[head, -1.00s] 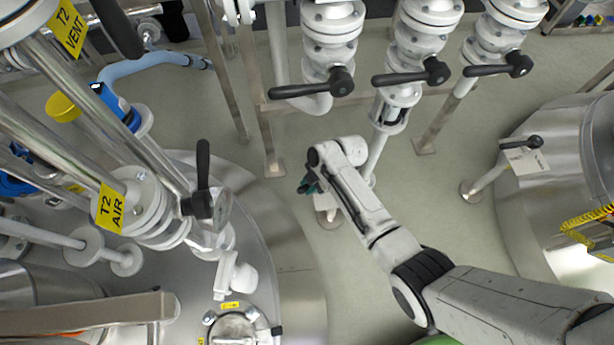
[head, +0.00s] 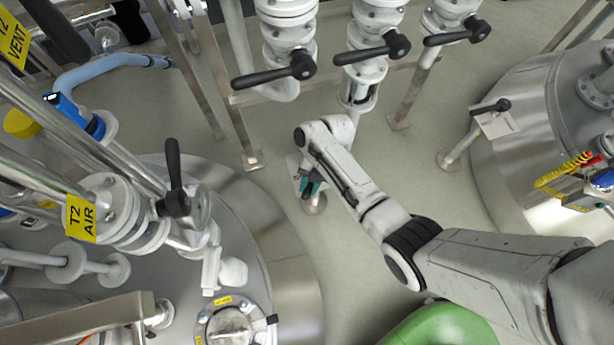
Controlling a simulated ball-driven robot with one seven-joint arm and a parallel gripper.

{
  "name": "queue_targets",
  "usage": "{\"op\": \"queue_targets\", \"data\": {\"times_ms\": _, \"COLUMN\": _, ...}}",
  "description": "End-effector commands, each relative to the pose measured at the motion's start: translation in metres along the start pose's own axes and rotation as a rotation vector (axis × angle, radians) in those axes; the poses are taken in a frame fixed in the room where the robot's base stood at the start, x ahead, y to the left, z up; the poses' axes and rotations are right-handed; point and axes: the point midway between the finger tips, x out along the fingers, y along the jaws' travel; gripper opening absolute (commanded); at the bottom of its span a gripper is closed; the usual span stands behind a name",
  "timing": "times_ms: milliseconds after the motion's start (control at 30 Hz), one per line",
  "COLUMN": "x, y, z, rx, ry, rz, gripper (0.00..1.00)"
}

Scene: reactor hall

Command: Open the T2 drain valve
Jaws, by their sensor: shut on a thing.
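My gripper (head: 311,188), with teal fingers, is low near the floor at the right edge of the big steel tank (head: 285,262). It is shut on a small dark part, apparently the drain valve's handle, mostly hidden by the fingers and wrist. A pale plate (head: 293,168) shows just left of the gripper; no writing on it can be read. A round steel foot (head: 316,207) stands on the floor just below it. The T2 AIR valve (head: 174,203) on the tank has its black handle pointing up in the picture. A T2 VENT tag (head: 14,42) is at top left.
Three white valves with black handles (head: 275,71) hang on pipes at the top. A second steel tank (head: 545,150) with a black-handled valve (head: 490,107) stands at right. A green rounded thing (head: 440,326) is at bottom. Grey floor (head: 415,180) is clear between.

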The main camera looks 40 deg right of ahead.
Motion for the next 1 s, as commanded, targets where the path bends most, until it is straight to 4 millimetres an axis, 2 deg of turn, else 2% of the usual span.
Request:
{"op": "queue_targets", "data": {"times_ms": 533, "x": 0.0004, "y": -0.0029, "z": 0.0001, "rx": -0.017, "ry": 0.005, "rz": -0.012, "gripper": 0.0}}
{"op": "queue_targets", "data": {"times_ms": 567, "x": 0.0004, "y": -0.0028, "z": 0.0002, "rx": -0.017, "ry": 0.005, "rz": -0.012, "gripper": 0.27}}
{"op": "queue_targets", "data": {"times_ms": 600, "x": 0.0004, "y": -0.0027, "z": 0.0002, "rx": -0.017, "ry": 0.005, "rz": -0.012, "gripper": 0.31}}
{"op": "queue_targets", "data": {"times_ms": 800, "x": 0.0001, "y": -0.0018, "z": 0.0003, "rx": -0.018, "ry": 0.004, "rz": -0.01, "gripper": 0.49}}
{"op": "queue_targets", "data": {"times_ms": 1000, "x": -0.0002, "y": -0.0013, "z": 0.0003, "rx": -0.019, "ry": 0.004, "rz": -0.009, "gripper": 0.49}}
